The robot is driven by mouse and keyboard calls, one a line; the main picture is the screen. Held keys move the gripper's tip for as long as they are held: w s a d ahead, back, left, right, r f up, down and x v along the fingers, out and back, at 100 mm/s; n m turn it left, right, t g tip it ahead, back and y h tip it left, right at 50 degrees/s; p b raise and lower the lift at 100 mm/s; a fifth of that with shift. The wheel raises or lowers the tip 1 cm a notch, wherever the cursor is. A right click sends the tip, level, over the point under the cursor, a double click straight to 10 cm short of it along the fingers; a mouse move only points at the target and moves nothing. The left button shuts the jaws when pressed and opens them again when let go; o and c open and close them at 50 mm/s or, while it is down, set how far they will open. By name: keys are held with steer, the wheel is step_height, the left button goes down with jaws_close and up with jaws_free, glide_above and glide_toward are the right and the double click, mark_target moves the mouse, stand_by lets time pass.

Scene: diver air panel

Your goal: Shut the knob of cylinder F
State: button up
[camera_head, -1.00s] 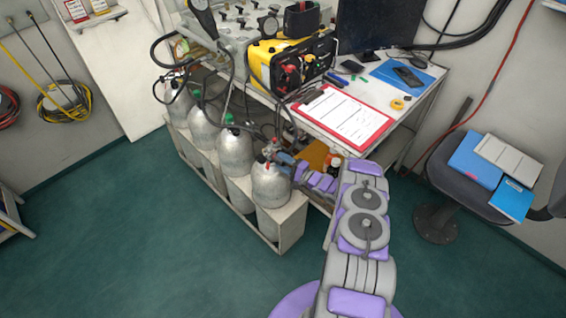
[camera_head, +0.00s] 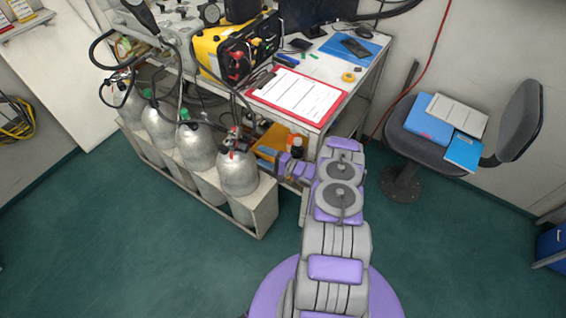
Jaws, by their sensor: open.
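Several silver gas cylinders stand in a row in a white rack. The nearest cylinder (camera_head: 238,176) has a small red part at its valve (camera_head: 233,142). The cylinders behind it, such as the second one (camera_head: 196,152), have green parts near their tops. No letters are legible, so I cannot tell which is cylinder F. My arm reaches from the bottom of the view toward the desk. My gripper (camera_head: 267,154) is open, just right of the nearest cylinder's valve and apart from it. Its fingertips are small and hard to make out.
The rack's edge (camera_head: 262,207) runs below the cylinders. A desk holds a red clipboard (camera_head: 297,94) and a yellow-and-black unit (camera_head: 236,50) close above the valves. Hoses hang over the cylinders. A chair (camera_head: 432,128) stands right; the green floor in front is clear.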

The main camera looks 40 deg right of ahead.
steer(key=p+v, duration=0.1)
steer(key=v, duration=0.8)
steer(key=shift+p, duration=0.4)
steer(key=shift+s+d+f, duration=0.15)
steer(key=shift+s, duration=0.05)
